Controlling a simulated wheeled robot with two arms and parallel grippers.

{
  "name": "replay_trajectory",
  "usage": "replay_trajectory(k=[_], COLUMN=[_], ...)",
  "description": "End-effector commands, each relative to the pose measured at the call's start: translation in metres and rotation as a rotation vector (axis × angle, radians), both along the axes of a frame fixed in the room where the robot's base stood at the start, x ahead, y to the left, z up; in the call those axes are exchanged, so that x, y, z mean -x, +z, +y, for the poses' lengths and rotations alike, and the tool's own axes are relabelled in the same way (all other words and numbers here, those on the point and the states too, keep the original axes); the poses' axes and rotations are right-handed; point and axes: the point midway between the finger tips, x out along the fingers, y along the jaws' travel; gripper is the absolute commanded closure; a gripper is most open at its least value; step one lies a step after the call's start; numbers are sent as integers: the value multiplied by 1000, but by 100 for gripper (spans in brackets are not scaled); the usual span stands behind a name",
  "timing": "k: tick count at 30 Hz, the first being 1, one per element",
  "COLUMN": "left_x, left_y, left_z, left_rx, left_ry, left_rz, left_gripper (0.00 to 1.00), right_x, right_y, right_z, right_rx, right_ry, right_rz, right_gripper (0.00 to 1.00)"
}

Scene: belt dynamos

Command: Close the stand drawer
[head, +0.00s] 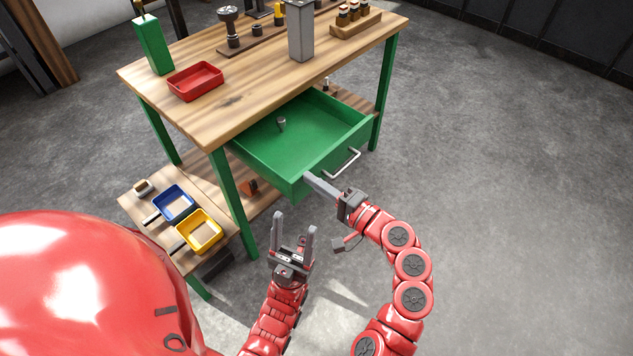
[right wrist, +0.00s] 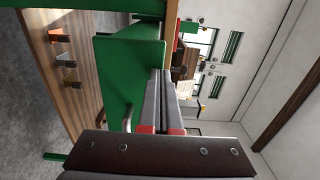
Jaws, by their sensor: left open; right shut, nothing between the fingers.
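The green stand drawer (head: 299,139) is pulled out from under the wooden tabletop in the head view, with a small grey item inside. Its silver handle (head: 342,163) is on the front panel. My right gripper (head: 311,181) is shut and empty, its fingertips at the left part of the drawer front; I cannot tell whether they touch. In the right wrist view the shut fingers (right wrist: 160,80) point at the green drawer front (right wrist: 128,80), beside the handle (right wrist: 128,118). My left gripper (head: 294,222) is open and empty, below and left of the drawer.
The workbench (head: 235,103) bears a red tray (head: 195,81), a green box (head: 154,46) and a grey block (head: 301,32). A low shelf at left holds a blue tray (head: 174,204) and a yellow tray (head: 199,231). The floor at right is clear.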

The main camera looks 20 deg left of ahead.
Motion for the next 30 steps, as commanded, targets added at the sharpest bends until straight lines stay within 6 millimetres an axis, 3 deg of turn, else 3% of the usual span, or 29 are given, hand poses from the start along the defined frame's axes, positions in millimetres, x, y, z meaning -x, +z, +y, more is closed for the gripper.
replay_trajectory(k=[5, 10, 18, 30], left_x=[0, 0, 0, 0], left_y=[0, -4, -24, -49], left_z=[0, 0, 0, 0], left_rx=[0, 0, 0, 0], left_ry=[0, 0, 0, 0], left_rz=[0, 0, 0, 0], left_gripper=[39, 39, 39, 39], right_x=[-7, -20, -42, -59], right_y=[0, 0, -4, -3], right_z=[24, 60, 119, 166], right_rx=[-1, -1, 2, 2], right_ry=[4, 8, 6, 4], right_rz=[2, -1, -2, 1], right_gripper=[100, 100, 100, 100])
